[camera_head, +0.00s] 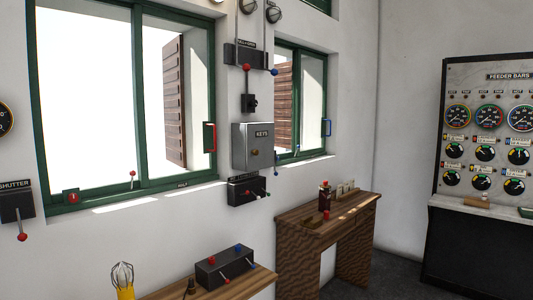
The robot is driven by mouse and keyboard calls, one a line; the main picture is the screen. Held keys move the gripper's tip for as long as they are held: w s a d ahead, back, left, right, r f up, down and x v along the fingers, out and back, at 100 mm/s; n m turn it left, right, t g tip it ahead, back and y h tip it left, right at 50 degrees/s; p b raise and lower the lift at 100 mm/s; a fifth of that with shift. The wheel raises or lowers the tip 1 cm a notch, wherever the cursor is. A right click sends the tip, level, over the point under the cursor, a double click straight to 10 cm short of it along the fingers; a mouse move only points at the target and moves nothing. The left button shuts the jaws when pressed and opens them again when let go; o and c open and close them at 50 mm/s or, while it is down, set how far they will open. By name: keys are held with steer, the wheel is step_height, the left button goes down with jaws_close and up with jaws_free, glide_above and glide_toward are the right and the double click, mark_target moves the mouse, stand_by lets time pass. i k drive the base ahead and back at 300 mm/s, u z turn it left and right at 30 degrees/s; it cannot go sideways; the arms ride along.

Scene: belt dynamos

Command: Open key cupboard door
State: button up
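The key cupboard (253,147) is a small grey metal box on the white wall between the two green-framed windows. Its front is marked KEYS and looks shut. A small brass-coloured knob (255,152) shows on the front. My gripper is not in view.
A lever unit (249,103) sits just above the cupboard and a dark lever box (246,190) just below it. A wooden table (328,226) stands at lower right. A dark box with levers (224,267) rests on a wooden bench in front. A gauge panel (490,130) stands far right.

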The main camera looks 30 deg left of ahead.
mark_target(260, 137)
steer(key=u, duration=0.15)
steer(key=i, duration=1.6)
steer(key=u, duration=0.75)
steer(key=i, duration=0.85)
steer(key=u, duration=1.55)
steer(key=i, duration=0.7)
steer(key=u, duration=0.75)
